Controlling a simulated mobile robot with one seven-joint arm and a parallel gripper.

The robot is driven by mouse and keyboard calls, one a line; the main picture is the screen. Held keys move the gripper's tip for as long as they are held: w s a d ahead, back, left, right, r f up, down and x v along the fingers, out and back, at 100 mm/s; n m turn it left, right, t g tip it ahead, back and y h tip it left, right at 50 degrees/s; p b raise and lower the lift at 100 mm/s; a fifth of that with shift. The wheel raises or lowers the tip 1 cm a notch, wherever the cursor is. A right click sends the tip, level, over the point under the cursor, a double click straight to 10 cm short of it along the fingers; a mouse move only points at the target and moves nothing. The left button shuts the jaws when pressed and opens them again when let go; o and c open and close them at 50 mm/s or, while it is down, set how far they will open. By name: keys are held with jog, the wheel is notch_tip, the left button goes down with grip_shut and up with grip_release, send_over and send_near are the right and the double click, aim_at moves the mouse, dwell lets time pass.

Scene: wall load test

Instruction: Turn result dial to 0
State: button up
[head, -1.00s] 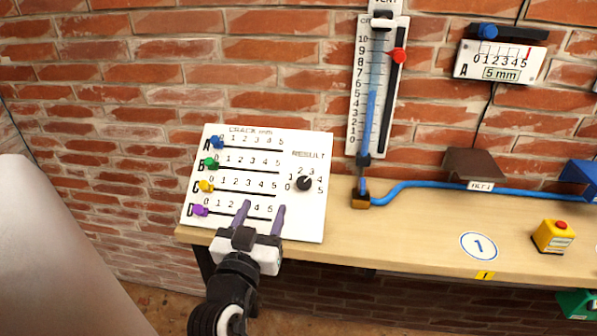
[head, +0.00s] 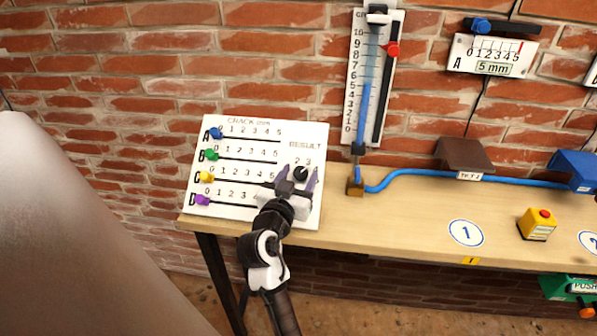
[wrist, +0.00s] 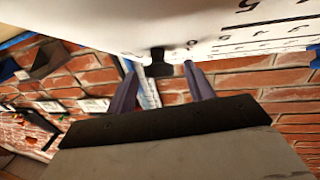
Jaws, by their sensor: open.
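The result dial (head: 301,173) is a small black knob at the right of the white sloped crack panel (head: 240,126), under the word RESULT. My gripper (head: 297,178) is open, with one purple finger on each side of the dial. The wrist view shows the black knob (wrist: 159,66) between the two spread fingertips (wrist: 159,72), with a gap on either side. My gripper covers part of the dial's number ring; 2 and 3 show above the knob. I cannot tell which number the dial points to.
Blue (head: 216,133), green (head: 211,155), yellow (head: 206,177) and purple (head: 202,200) slider knobs sit at the left ends of the panel's slots. A gauge with a blue tube (head: 363,110) stands right of the panel. The wooden bench (head: 410,215) has a yellow button box (head: 537,224).

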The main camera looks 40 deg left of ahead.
jog(key=shift+w+a, duration=0.1)
jog(key=shift+w, duration=0.2)
jog(key=c, duration=1)
jog(key=shift+o, duration=0.2)
jog(key=shift+n+y, duration=0.3)
